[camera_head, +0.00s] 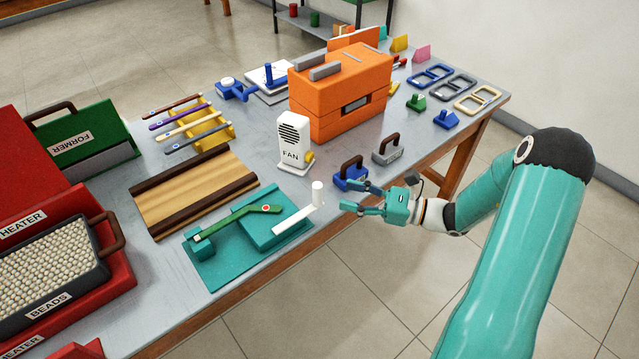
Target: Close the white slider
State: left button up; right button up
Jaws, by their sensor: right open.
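The white slider (293,220) is a flat white bar at the right end of a teal fixture (220,262) near the table's front edge. A white upright knob (317,194) stands at its far end. A green lever (236,222) with a red dot lies across the teal block beside it. My right gripper (352,196) is open and empty, its fingers pointing left toward the knob, with a gap between them. It is close to the blue handled block (350,174); I cannot tell whether they touch. My left gripper is not in view.
A white fan (293,142) stands behind the slider, and a grey handled block (389,149) sits behind my right gripper. An orange machine (341,92) is farther back. A striped wooden board (195,190) lies left of the fan. Floor is open beyond the front edge.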

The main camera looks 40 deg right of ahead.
aim_at(317, 188)
jog(key=p+x, duration=0.1)
jog(key=x, duration=0.7)
jog(key=shift+w+a, duration=0.1)
jog(key=shift+a, duration=0.05)
grip_shut()
